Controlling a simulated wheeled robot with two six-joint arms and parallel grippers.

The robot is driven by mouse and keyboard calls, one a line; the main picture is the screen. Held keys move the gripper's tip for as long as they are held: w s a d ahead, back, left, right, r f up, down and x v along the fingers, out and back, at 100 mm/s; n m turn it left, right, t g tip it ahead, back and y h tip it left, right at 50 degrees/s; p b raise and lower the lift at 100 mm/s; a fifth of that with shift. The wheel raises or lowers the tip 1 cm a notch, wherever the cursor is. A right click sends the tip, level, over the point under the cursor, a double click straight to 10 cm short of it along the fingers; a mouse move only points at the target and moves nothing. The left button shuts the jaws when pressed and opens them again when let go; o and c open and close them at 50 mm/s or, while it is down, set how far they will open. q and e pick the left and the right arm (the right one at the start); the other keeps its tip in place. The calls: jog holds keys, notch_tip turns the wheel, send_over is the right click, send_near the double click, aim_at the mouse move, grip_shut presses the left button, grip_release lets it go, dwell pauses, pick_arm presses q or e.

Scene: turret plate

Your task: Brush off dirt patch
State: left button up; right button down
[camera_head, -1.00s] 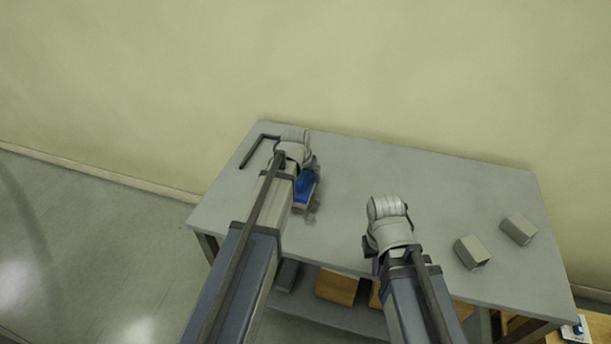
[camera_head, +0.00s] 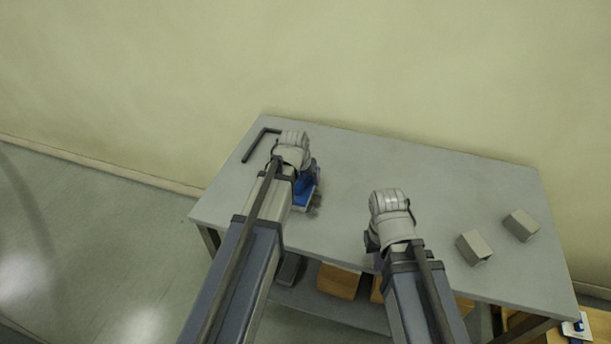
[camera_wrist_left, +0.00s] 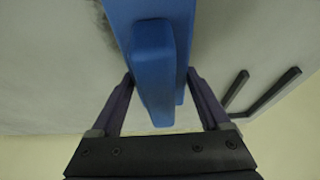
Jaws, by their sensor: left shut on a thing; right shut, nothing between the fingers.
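My left gripper (camera_wrist_left: 160,80) is shut on a blue brush (camera_wrist_left: 153,60) and holds it down at the grey table (camera_head: 450,180). In the head view the blue brush (camera_head: 305,186) shows just right of my left wrist, with a pale lower part at the tabletop. The dirt patch (camera_head: 316,200) is a dark smudge at the brush's right side, partly hidden by it. It also shows as a dark smear (camera_wrist_left: 104,22) beside the brush in the left wrist view. My right gripper (camera_head: 376,250) is shut and empty near the table's front edge, its fingertips mostly hidden.
A black L-shaped bar (camera_head: 261,142) lies at the table's back left. Two grey blocks (camera_head: 473,247) (camera_head: 521,225) stand at the right. A brown box (camera_head: 338,281) is on the lower shelf. The back middle of the table is clear.

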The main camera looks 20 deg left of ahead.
aim_at(297, 193)
pick_arm(q)
jog(key=shift+s+f, duration=0.15)
jog(key=shift+s, duration=1.6)
jog(key=shift+s, duration=0.1)
jog(key=shift+s+a, duration=0.1)
jog(key=shift+s, duration=1.5)
jog(key=shift+s, duration=1.8)
